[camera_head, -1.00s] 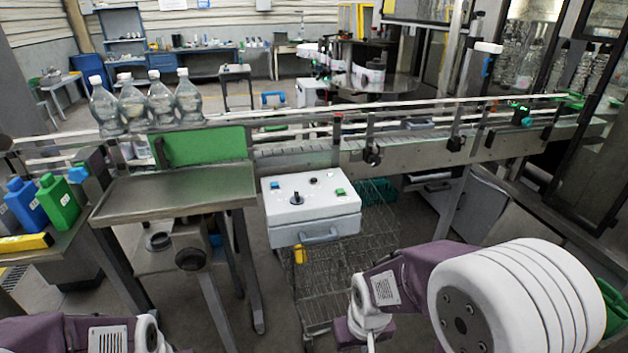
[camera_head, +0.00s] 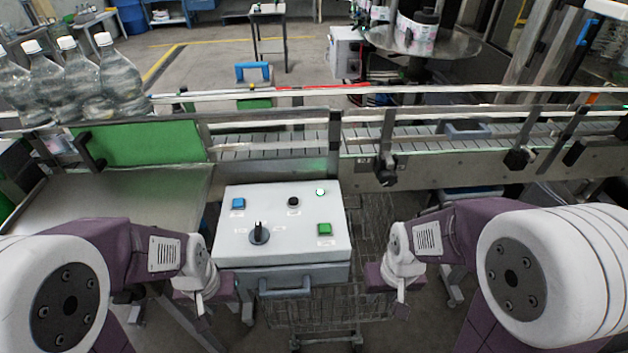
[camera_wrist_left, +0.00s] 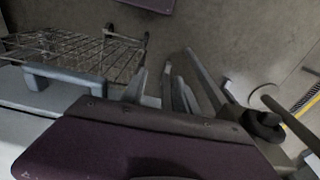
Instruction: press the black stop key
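The black stop key (camera_head: 293,201) is a small dark round button near the far edge of the white control box's sloping top (camera_head: 285,250). Nothing covers it in the head view. My left gripper (camera_head: 203,304) hangs low by the box's left side, apart from the key. In the left wrist view its purple body fills the lower middle, and pale finger-like bars (camera_wrist_left: 155,88) stand beyond it, their gap unclear. My right gripper (camera_head: 401,302) hangs low to the right of the box. Neither gripper touches the key.
The box also carries a blue key (camera_head: 238,203), a black rotary knob (camera_head: 258,233), a green key (camera_head: 324,229) and a lit lamp (camera_head: 320,191). The conveyor (camera_head: 265,147) runs behind it. Several bottles (camera_head: 122,80) stand at the back left. A wire cart (camera_head: 375,240) is beneath.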

